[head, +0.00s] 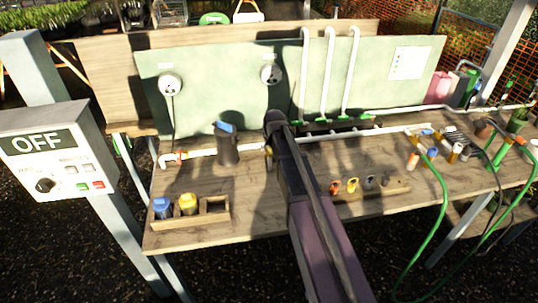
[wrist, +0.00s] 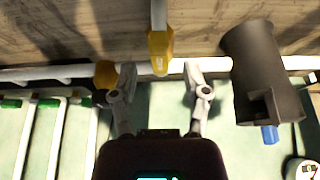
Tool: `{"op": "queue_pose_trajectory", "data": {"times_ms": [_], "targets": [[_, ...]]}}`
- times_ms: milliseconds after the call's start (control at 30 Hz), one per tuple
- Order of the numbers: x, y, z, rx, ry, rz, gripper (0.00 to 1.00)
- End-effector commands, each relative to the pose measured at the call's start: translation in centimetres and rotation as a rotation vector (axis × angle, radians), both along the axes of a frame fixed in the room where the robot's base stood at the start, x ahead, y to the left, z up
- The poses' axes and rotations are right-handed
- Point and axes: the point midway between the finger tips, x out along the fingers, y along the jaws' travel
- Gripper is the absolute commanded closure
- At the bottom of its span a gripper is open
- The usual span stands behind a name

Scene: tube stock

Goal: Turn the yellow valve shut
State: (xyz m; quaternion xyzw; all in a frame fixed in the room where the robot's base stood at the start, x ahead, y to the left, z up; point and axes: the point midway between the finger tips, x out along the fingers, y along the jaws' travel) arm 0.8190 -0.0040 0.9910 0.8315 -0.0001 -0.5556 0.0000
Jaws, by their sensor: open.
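The yellow valve (wrist: 160,50) shows in the wrist view at the white pipe (wrist: 220,65), just ahead of my gripper. Its yellow part lies across the pipe's line, with a white piece running from it to the top edge. My gripper (wrist: 160,75) is open, one grey finger on each side of the yellow part, with visible gaps. Whether a finger touches the pipe I cannot tell. A darker yellow fitting (wrist: 105,74) sits on the pipe just left of the left finger. In the head view, my arm mostly hides the valve; a small yellow patch (head: 268,150) shows beside it.
A dark canister (head: 227,147) with a blue top stands close beside my gripper, also right in the wrist view (wrist: 258,70). A green panel (head: 220,95) with gauges and white risers stands behind. A wooden caddy (head: 217,213) and a control box reading OFF (head: 85,125) are left.

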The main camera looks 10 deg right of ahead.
Motion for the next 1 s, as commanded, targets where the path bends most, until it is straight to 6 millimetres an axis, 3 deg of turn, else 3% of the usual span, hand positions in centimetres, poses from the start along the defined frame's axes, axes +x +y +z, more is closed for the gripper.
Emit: {"op": "queue_pose_trajectory", "data": {"times_ms": [200,700,767,900,1000], "targets": [[0.5,0.0,-1.4,0.000,0.000,0.000,0.40],[0.7,-0.1,-1.7,0.000,0.000,-0.001,0.40],[0.7,-0.1,-1.7,0.000,0.000,-0.001,0.55],[0.7,-0.1,-1.7,0.000,0.000,-0.001,0.96],[0.7,-0.1,-1.7,0.000,0.000,-0.001,1.00]]}}
